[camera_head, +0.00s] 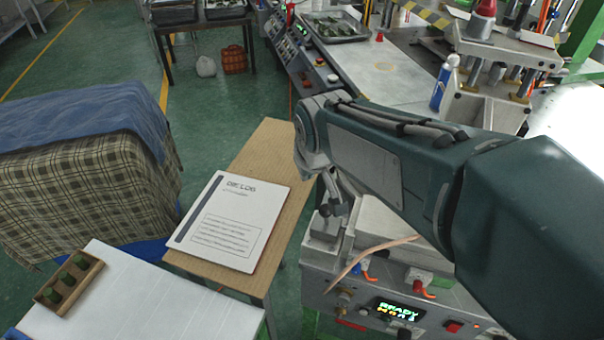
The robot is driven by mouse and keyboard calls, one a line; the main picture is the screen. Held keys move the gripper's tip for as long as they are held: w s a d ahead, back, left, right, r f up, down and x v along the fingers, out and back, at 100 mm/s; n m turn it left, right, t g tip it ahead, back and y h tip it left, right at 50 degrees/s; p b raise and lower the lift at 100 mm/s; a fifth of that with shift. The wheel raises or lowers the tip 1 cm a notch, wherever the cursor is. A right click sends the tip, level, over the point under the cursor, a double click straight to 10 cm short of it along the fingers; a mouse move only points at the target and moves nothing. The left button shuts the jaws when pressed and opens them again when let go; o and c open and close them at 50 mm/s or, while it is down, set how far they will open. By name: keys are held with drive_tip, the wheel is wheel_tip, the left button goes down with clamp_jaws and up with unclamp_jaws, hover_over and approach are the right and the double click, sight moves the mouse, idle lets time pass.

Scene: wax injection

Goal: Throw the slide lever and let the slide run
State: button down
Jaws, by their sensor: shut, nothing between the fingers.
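My gripper (335,207) hangs below the wrist of my arm, over the upper left part of a grey machine (320,268). Its fingers look small and shut, with nothing seen between them. The machine's front has a lit display (398,309) with green letters that seem to read READY. Small fittings with orange-red parts (420,292) sit near its top edge. A thin tan strip (372,256) lies slantwise across the top front. I cannot make out which part is the slide lever. My arm hides much of the machine's top and right side, including any slide there.
A narrow wooden table (268,150) with a white log binder (228,222) stands left of the machine. A white table (150,300) holds a wooden block with green pieces (70,283). A cloth-covered stack (85,180) is far left. Another machine bench (385,70) stands behind my arm.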

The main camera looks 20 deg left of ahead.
drive_tip(key=s+d+r, duration=0.1)
drive_tip(key=d+r, duration=0.1)
drive_tip(key=s+d+r, duration=0.2)
drive_tip(key=shift+s+r, duration=0.15)
drive_tip(key=shift+r, duration=0.1)
drive_tip(key=d+m+t+h, duration=0.1)
drive_tip(key=d+m, duration=0.4)
drive_tip(key=d, duration=1.2)
drive_tip(key=s+d+f+m+h, duration=0.1)
drive_tip(key=s+d+m, duration=0.1)
drive_tip(key=s+d, duration=0.2)
drive_tip(key=s+d+f+m+h, duration=0.1)
drive_tip(key=s+d+m, duration=0.2)
drive_tip(key=d, duration=0.7)
drive_tip(key=shift+s+f+t, duration=0.3)
drive_tip(key=shift+s+f, duration=0.1)
drive_tip(key=shift+s, duration=0.8)
